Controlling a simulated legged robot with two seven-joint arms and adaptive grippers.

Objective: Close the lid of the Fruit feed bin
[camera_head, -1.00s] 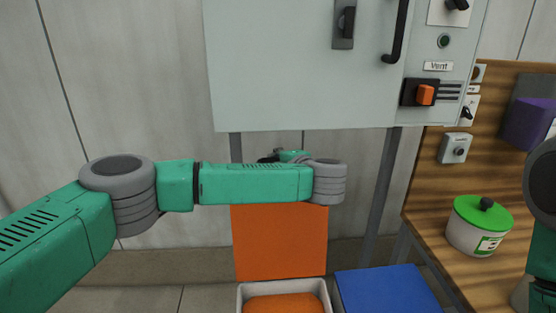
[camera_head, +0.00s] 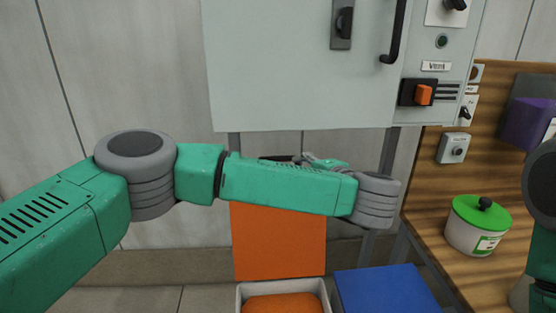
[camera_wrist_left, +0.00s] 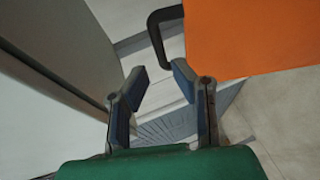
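An orange lid (camera_head: 279,242) stands upright behind a white bin (camera_head: 241,296) with orange contents, so that bin is open. No label reading Fruit feed is legible. In the left wrist view the orange lid (camera_wrist_left: 262,38) fills the upper right, with a dark handle (camera_wrist_left: 156,40) at its left edge. My left gripper (camera_wrist_left: 159,78) is open, with nothing between its fingers. The handle lies just beyond the fingertips, apart from them in the picture. In the head view my left arm crosses in front of the lid's top and mostly hides the gripper. My right gripper is out of view.
A blue lid (camera_head: 386,290) lies flat right of the bin. A grey cabinet (camera_head: 290,75) on legs hangs above. A wooden bench (camera_head: 420,215) at right holds a white pot with a green lid (camera_head: 480,213). Part of my right arm shows at the right edge.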

